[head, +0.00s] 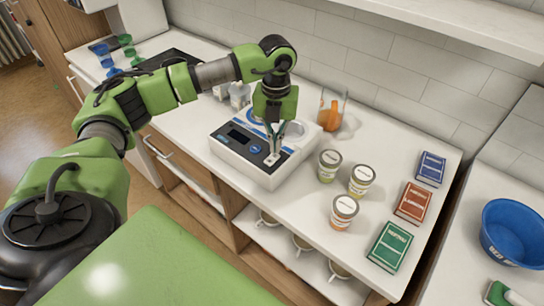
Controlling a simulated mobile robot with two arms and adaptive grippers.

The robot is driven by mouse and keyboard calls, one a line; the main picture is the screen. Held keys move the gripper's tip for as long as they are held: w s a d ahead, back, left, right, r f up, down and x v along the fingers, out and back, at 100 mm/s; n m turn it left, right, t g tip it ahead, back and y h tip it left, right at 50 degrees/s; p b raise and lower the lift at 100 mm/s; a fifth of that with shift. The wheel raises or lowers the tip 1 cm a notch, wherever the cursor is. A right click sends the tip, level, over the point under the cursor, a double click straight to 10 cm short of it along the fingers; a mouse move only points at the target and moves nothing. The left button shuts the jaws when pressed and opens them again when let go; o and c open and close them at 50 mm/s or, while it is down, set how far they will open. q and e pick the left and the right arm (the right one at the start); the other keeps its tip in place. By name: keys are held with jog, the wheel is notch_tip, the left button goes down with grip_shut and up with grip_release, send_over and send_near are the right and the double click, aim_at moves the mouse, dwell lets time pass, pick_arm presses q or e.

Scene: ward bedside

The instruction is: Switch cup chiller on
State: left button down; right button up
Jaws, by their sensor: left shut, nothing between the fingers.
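The cup chiller (228,151) is a white box with a dark display, a blue button and a pale switch (272,160) on its front panel. It stands on the white counter, and part of its round top is hidden behind my gripper. My left gripper (273,150) points down over the chiller's panel. It is shut and empty, with its fingertips close to the pale switch; I cannot tell whether they touch it. My right gripper is not in view.
Several labelled tubs, including one at the front (344,212), stand right of the chiller. Blue, red and green boxes (390,246) lie farther right. A clear jug (332,108) with orange contents is behind. A blue bowl (515,232) sits on the right surface.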

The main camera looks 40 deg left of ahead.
aim_at(275, 155)
pick_arm(q)
jog(key=shift+f+b, duration=0.9)
jog(key=shift+f, duration=0.25)
dwell(0.9)
jog(key=shift+r, duration=0.1)
jog(key=shift+r+p, duration=2.25)
jog(key=shift+r, duration=1.25)
jog(key=shift+f, duration=0.1)
